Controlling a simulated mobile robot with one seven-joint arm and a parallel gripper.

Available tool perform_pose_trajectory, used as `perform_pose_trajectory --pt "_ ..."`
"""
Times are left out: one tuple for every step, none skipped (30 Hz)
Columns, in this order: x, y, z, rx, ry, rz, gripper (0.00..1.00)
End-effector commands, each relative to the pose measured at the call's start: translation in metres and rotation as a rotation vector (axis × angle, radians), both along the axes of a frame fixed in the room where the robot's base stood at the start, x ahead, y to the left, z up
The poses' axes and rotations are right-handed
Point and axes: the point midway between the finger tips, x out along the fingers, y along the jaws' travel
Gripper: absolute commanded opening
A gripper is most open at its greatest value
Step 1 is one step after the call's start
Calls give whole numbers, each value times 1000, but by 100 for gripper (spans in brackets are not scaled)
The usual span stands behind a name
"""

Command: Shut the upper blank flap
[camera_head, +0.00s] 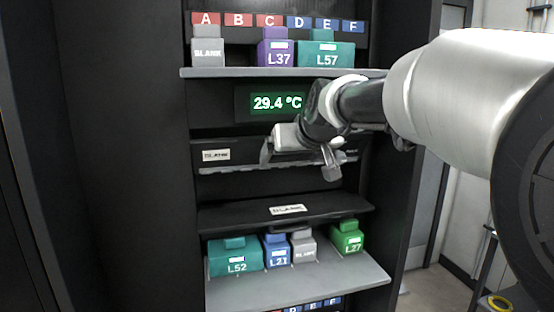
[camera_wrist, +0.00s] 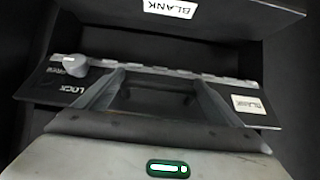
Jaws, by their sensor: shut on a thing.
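The upper blank flap (camera_head: 216,167) is a dark panel below the temperature display, with a white BLANK label at its left and a pale strip along its lower edge. My gripper (camera_head: 300,158) is at its middle and right, hiding part of it. In the wrist view the flap (camera_wrist: 222,91) lies across the fingers, its label at the right and a grey LOCK/FREE knob (camera_wrist: 76,64) at the left. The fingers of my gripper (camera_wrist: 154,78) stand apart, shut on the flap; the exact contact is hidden. I cannot tell the flap's exact tilt.
A lower dark flap (camera_head: 245,214) with a BLANK label juts out beneath. Below it, a grey shelf (camera_head: 300,283) holds teal, blue, grey and green blocks. A shelf above (camera_head: 370,73) bears more blocks. The display (camera_head: 277,103) reads 29.4 °C. Dark cabinet walls flank the bay.

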Motion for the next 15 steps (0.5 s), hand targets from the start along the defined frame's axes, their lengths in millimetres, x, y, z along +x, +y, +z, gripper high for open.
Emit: perform_pose_trajectory --pt "0 2 5 -6 13 5 49" --pt "0 2 6 -7 19 5 49" --pt "0 2 5 -8 27 6 49" --pt "0 2 5 -10 32 5 49" --pt "0 2 5 -11 36 5 49" --pt "0 2 5 -13 42 5 49" --pt "0 2 5 -14 46 6 49" --pt "0 2 4 -15 49 6 49" --pt "0 2 4 -16 53 6 49" --pt "0 2 4 -18 54 6 49" --pt "0 2 3 -18 56 6 49" --pt "0 2 3 -19 58 6 49" --pt "0 2 3 -19 59 6 49" --pt "0 2 3 -19 60 6 49" --pt "0 2 2 -19 61 6 49"
